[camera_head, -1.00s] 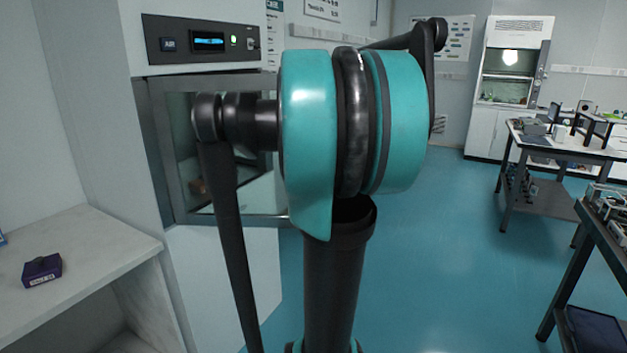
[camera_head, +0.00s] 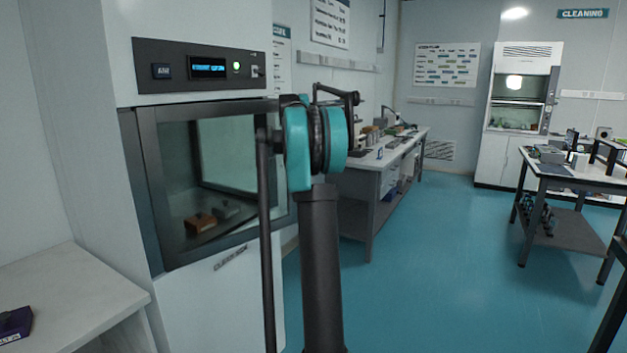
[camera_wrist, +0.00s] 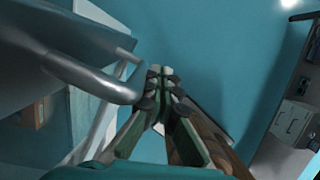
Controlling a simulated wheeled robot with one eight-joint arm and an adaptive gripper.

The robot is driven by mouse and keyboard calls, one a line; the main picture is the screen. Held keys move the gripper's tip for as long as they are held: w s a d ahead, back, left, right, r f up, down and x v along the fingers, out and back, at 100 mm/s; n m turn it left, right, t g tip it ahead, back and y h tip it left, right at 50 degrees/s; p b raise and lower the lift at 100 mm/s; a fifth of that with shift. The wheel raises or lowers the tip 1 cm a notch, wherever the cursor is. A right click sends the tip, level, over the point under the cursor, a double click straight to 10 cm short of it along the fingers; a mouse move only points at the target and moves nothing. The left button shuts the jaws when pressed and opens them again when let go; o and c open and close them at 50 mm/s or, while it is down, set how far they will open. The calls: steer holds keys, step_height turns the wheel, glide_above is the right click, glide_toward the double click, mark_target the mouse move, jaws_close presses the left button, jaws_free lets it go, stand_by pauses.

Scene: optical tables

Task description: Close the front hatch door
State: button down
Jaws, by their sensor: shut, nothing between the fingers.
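The front hatch door (camera_head: 158,190) is a dark-framed glass pane on the white cabinet at the left of the head view. Through the glass I see a brown block and a grey block. My arm covers the door's right part, so I cannot tell how far it stands ajar. In the wrist view my gripper (camera_wrist: 163,86) is shut and empty, its green fingers together. A bent metal tube handle (camera_wrist: 95,80) is just left of the fingertips; I cannot tell whether they touch. My gripper is hidden in the head view.
A control panel (camera_head: 200,66) with a lit green button is above the hatch. A pale shelf (camera_head: 70,300) with a dark purple box (camera_head: 14,326) stands at the lower left. A workbench (camera_head: 385,160) lies behind my arm. The blue floor (camera_head: 430,270) at right is open.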

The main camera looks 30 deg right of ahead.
steer(key=w+a+n, duration=0.1)
steer(key=w+a, duration=0.1)
steer(key=w, duration=0.6)
steer(key=w+a+n, duration=0.2)
steer(key=w+a, duration=0.1)
steer(key=w, duration=0.5)
steer(key=shift+w+a+t+y, duration=0.2)
steer(key=shift+a+t+y, duration=0.05)
steer(key=shift+t+y, duration=0.05)
